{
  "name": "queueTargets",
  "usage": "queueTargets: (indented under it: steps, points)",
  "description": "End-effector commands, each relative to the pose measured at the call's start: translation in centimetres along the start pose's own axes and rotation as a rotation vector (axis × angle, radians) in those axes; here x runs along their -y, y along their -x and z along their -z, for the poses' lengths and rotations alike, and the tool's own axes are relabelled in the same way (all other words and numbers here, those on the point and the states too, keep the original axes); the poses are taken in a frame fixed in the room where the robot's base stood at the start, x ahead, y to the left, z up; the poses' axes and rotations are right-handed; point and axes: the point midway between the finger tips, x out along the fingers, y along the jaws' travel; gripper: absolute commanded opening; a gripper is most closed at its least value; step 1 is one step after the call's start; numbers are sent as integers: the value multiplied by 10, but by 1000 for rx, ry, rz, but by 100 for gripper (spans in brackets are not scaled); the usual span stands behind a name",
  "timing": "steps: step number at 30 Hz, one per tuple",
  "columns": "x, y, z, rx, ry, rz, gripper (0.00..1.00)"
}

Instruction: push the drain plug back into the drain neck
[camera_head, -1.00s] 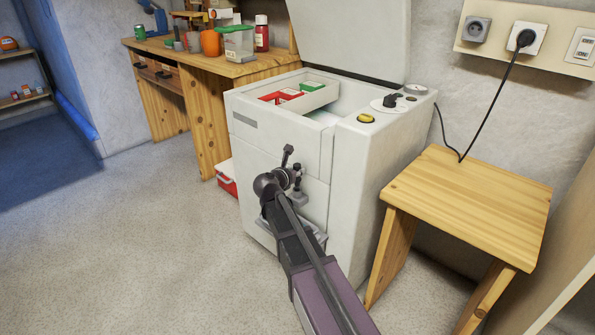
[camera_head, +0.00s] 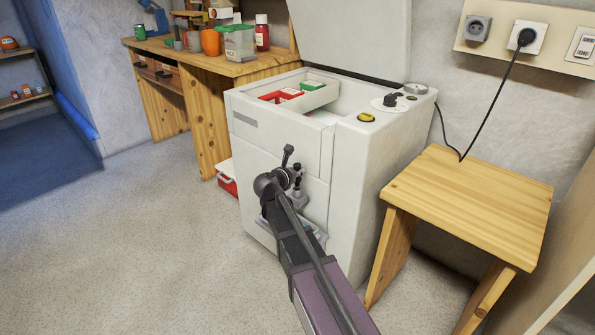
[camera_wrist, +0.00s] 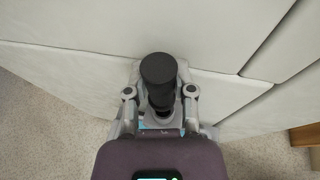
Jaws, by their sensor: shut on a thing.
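A black round-ended cylinder, which looks like the drain plug (camera_wrist: 158,70), stands between the fingers of my gripper (camera_wrist: 159,88) in the wrist view. The fingers are shut on it from both sides. In the head view my gripper (camera_head: 297,187) is low at the front of the white chest-like appliance (camera_head: 352,195), close to its face. The plug cannot be made out clearly there. The drain neck is not distinguishable; the plug and my gripper cover that spot, so I cannot tell how far the plug is in.
The appliance's lid (camera_head: 350,35) stands open. A wooden stool (camera_head: 470,205) is close on the right, and a wooden workbench (camera_head: 215,125) with jars stands behind left. A red box (camera_head: 227,180) lies beside the appliance. The floor at left is clear.

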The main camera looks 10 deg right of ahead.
Motion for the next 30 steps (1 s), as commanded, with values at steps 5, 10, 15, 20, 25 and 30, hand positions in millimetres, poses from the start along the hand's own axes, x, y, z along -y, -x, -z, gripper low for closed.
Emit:
queueTargets:
  steps: [5, 10, 15, 20, 25, 30]
  points:
    - [0, 0, 0, 0, 0, 0, 0]
    - [1, -1, 0, 0, 0, 1, 0]
    - [1, -1, 0, 0, 0, 1, 0]
    - [1, -1, 2, 0, 0, 1, 0]
    - [1, -2, 6, 0, 0, 1, 0]
    - [1, -3, 9, 0, 0, 1, 0]
